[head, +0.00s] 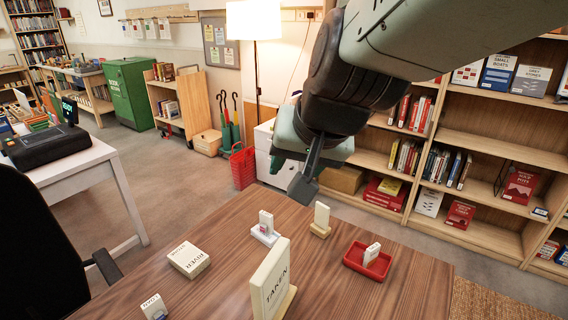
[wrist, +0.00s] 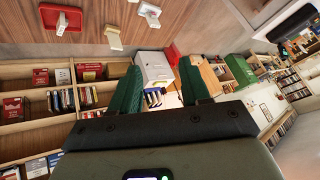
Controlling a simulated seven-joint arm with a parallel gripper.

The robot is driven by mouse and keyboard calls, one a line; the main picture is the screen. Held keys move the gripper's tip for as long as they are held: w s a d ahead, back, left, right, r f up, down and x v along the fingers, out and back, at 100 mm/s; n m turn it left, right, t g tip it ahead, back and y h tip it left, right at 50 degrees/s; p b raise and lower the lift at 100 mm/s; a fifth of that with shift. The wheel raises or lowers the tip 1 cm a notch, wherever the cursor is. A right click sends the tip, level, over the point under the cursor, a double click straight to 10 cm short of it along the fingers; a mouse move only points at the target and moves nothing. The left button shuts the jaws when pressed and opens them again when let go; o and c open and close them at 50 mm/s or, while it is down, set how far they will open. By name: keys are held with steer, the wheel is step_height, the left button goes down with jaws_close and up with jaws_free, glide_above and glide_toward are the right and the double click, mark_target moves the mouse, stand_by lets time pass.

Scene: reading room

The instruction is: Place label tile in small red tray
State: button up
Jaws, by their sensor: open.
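A small red tray (head: 352,262) lies on the right of the wooden table. A white label tile (head: 371,253) with a dark marking stands on edge, slightly tilted, inside it. The wrist view shows the tray (wrist: 77,14) at top left with the tile (wrist: 61,23) in it. My gripper (head: 302,188) is raised above the table's far edge, left of the tray and apart from it. In the wrist view the two green fingers of my gripper (wrist: 160,66) are spread, with nothing held between them.
A white tile on a white stand (head: 265,228) and a cream tile on a wooden base (head: 321,219) stand near the far edge. A "TAKEN" sign (head: 270,282), a lettered block (head: 188,260) and a small tile (head: 154,306) are nearer. Bookshelves (head: 485,150) rise behind.

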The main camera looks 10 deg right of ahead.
steer(key=s+d+r+n+g+h, duration=0.1)
steer(key=s+r+n, duration=0.1)
steer(key=s, duration=1.1)
steer(key=shift+d+r+n+h, duration=0.3)
steer(key=shift+n, duration=0.2)
